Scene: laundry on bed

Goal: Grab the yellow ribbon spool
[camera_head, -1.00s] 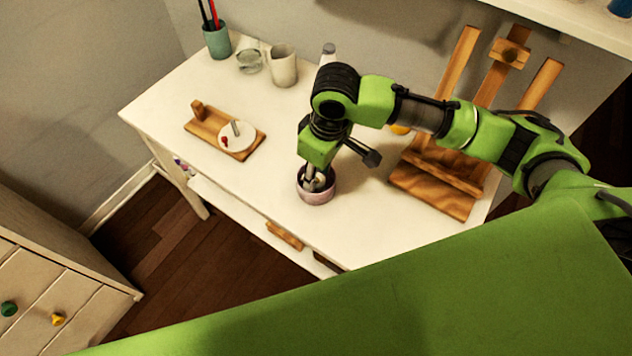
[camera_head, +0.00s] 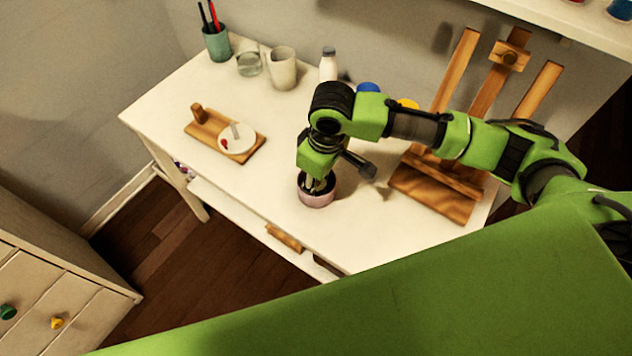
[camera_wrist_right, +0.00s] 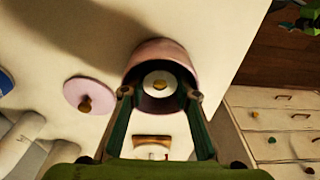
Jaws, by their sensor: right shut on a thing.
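A pink round pot (camera_head: 317,198) stands on the white desk. In the right wrist view the pink pot (camera_wrist_right: 160,52) opens toward the camera, and a white disc with a yellow centre (camera_wrist_right: 160,84) shows inside. It may be the ribbon spool; I cannot tell for sure. My right gripper (camera_head: 318,184) points down at the pot. A yellow thing (camera_head: 408,103) is partly hidden behind my arm. My left gripper is not in view.
A pink lid with a knob (camera_wrist_right: 86,94) lies beside the pot. A wooden board with a white dish (camera_head: 237,139) is to the left, a wooden easel (camera_head: 435,192) to the right. A cup (camera_head: 282,70), bottle (camera_head: 328,65) and blue thing (camera_head: 368,87) stand behind.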

